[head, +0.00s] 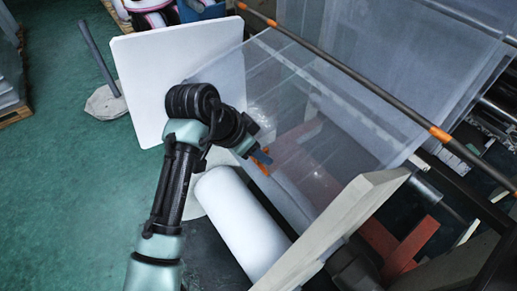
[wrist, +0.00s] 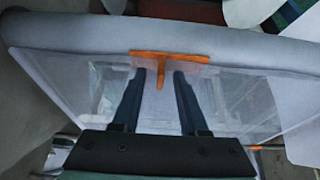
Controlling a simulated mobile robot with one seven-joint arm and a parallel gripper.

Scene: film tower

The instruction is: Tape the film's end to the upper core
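The clear film (head: 310,130) hangs as a sheet from a dark bar with orange bands (head: 335,72) in the head view. A white roll (head: 240,222) lies below it; I cannot tell which of these is the upper core. In the wrist view a thick grey-white cylinder (wrist: 235,43) crosses the top, with the film (wrist: 100,85) edge against it. An orange T-shaped tape (wrist: 172,57) lies at that edge. My gripper (wrist: 160,73) is open, its fingers either side of the tape's stem. In the head view my gripper (head: 264,158) is beside the film's lower edge, at the orange tape.
A white board (head: 150,75) stands behind my arm. A pale beam (head: 345,225) and red pieces (head: 408,245) are at the lower right, close to the roll. A pole on a grey base (head: 105,102) stands at the left. The green floor (head: 60,180) is clear there.

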